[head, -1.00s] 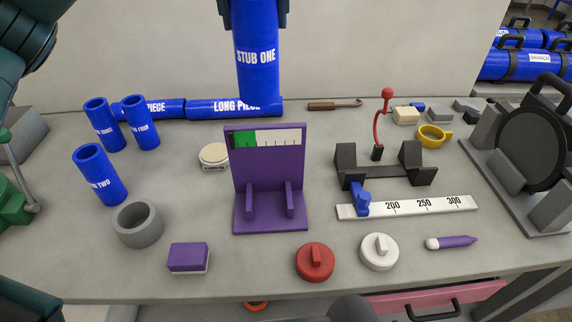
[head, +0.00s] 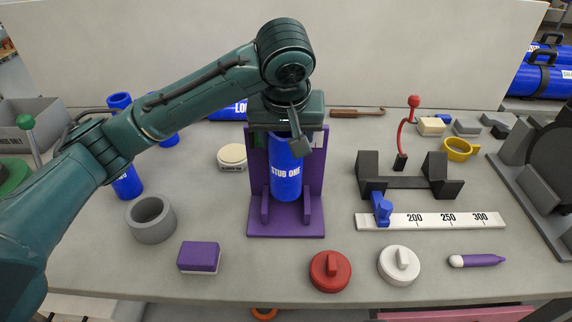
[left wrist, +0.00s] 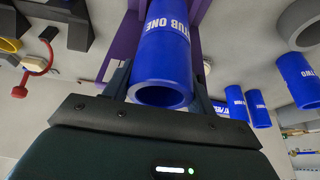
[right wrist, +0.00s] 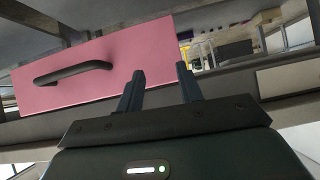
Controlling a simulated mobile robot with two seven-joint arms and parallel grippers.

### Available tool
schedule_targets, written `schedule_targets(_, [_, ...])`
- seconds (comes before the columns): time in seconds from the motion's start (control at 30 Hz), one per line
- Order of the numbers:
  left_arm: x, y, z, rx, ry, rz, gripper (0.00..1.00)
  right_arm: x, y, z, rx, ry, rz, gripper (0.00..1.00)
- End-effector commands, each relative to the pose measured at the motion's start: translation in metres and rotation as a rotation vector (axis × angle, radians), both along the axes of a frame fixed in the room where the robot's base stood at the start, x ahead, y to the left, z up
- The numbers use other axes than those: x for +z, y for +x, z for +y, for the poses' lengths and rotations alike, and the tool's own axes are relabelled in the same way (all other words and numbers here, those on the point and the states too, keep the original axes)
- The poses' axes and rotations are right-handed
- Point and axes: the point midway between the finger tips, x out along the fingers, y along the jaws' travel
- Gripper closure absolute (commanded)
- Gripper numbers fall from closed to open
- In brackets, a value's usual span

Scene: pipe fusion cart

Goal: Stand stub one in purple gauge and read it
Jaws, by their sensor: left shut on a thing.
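Stub one (head: 286,180), a blue tube with white lettering, is upright in front of the back plate of the purple gauge (head: 257,228), between its two uprights. I cannot tell whether its lower end touches the gauge base. My left gripper (head: 284,132) is shut on stub one near its upper end. The left wrist view shows the open end of stub one (left wrist: 165,55) between the fingers (left wrist: 160,90). The arm and stub hide most of the gauge's scale. My right gripper (right wrist: 160,88) is open and empty, facing a pink drawer.
A grey ring (head: 151,219), a purple-white block (head: 199,257), a red cap (head: 330,272) and a white cap (head: 399,266) lie nearby. Right are a white ruler (head: 440,220) with blue slider and a dark cradle (head: 410,186). My left arm partly covers other blue tubes.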

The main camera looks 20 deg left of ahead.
Motion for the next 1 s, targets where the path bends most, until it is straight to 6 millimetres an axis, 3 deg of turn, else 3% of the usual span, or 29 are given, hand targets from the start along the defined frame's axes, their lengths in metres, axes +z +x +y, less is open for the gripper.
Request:
schedule_targets(0.27, [-0.023, 0.0, 0.0, 0.001, 0.0, -0.001, 0.86, 0.001, 0.0, 0.0, 0.003, 0.0, 0.0, 0.64])
schedule_targets(0.5, [-0.056, 0.0, 0.001, 0.001, 0.001, -0.001, 0.86, 0.0, 0.001, 0.001, 0.001, 0.0, 0.001, 0.64])
schedule_targets(0.87, [-0.061, 0.0, 0.0, 0.001, 0.0, -0.001, 0.86, 0.003, 0.004, 0.001, -0.004, 0.003, -0.006, 0.64])
schedule_targets(0.9, [-0.062, 0.0, 0.0, 0.0, 0.0, 0.0, 0.42, 0.002, 0.004, 0.001, -0.004, 0.003, -0.005, 0.64])
schedule_targets(1.0, [-0.062, 0.0, 0.0, 0.0, 0.0, 0.0, 0.34, 0.002, 0.004, 0.001, -0.004, 0.002, -0.004, 0.64])
